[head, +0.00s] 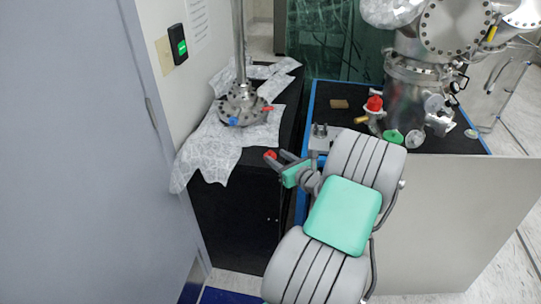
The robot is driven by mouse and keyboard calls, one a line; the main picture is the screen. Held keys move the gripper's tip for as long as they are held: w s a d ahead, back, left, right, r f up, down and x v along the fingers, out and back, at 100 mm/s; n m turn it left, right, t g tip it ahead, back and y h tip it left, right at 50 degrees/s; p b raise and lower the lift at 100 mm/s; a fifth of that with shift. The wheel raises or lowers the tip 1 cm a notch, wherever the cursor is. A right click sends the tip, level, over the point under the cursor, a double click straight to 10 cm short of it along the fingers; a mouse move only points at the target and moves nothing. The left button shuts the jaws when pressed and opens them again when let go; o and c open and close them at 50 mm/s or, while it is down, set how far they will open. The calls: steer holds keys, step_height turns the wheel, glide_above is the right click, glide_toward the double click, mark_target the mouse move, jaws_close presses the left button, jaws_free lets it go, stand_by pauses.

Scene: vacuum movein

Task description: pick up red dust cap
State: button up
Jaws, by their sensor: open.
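A small red piece (267,108), which looks like the red dust cap, sits at the right side of the round metal flange (241,104) on the left cabinet. A blue cap (233,121) sits at the flange's front. My gripper (277,155) is below and slightly right of the red piece in the picture, apart from it, over the cabinet's right edge. It is open and its fingers point left. A red patch shows at one fingertip; I see nothing clearly held between the fingers.
Crumpled patterned sheets (215,145) cover part of the black cabinet top (285,125). A vertical metal pole rises from the flange. On the right bench (455,140) stand a large steel chamber (408,95), a red-topped valve (375,104) and a green disc (393,136).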

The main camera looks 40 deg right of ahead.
mark_target(271, 152)
steer(key=x, duration=0.5)
steer(key=shift+d, duration=0.1)
steer(key=shift+r, duration=0.1)
steer(key=shift+c, duration=0.5)
jaws_close()
